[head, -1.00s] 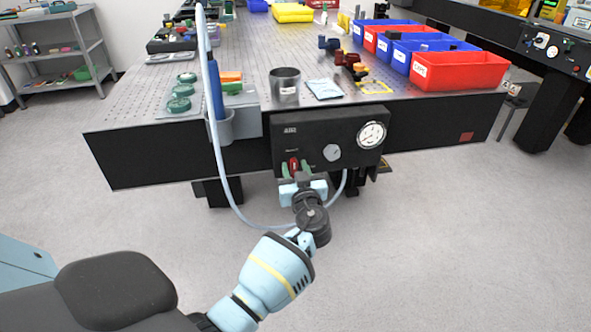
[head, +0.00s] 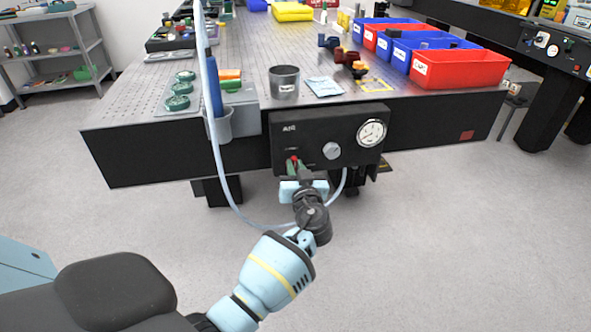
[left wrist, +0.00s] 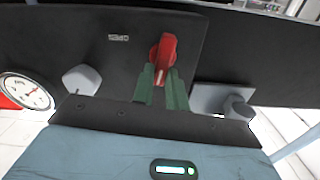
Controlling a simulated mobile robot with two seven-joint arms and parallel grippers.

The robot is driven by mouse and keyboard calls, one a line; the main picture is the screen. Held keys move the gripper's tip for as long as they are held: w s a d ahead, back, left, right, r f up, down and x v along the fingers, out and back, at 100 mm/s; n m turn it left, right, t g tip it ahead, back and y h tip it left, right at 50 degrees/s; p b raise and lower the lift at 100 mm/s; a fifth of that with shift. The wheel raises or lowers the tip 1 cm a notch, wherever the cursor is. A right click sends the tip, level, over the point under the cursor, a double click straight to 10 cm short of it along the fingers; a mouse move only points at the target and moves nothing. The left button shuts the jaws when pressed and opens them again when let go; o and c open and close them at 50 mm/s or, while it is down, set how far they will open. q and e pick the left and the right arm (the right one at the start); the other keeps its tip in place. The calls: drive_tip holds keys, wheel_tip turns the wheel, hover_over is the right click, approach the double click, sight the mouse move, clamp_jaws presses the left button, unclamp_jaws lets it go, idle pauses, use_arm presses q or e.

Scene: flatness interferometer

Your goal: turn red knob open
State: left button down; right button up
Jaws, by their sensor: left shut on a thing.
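The red knob (head: 294,160) is on the black air panel (head: 285,133) at the front of the table. In the left wrist view the red knob (left wrist: 163,50) stands out from the panel, with its handle slightly tilted. My left gripper (head: 296,168) is at the knob from below and in front, and hides much of it in the head view. In the left wrist view the green fingertips of my left gripper (left wrist: 161,78) are shut on the near end of the knob, one on each side. My right gripper is not in view.
A grey knob (head: 331,151) and a round gauge (head: 371,133) are on the same panel, right of the red knob. A pale hose (head: 222,180) hangs in a loop below the panel. A grey holder (head: 220,126) is left of it.

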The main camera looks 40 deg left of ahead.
use_arm(q)
drive_tip(key=m, duration=0.1)
drive_tip(key=m+b, duration=0.1)
drive_tip(key=m, duration=0.1)
drive_tip(key=shift+w+d+f+m, duration=0.15)
drive_tip(key=shift+m, duration=0.15)
drive_tip(key=m, duration=0.4)
drive_tip(key=m+p, duration=0.1)
drive_tip(key=m, duration=0.3)
drive_tip(key=f+m, duration=0.1)
drive_tip(key=m, duration=0.3)
drive_tip(key=shift+w+d+f+m+p, duration=0.1)
drive_tip(key=shift+w+d+m+p, duration=0.2)
drive_tip(key=c, duration=1.4)
unclamp_jaws()
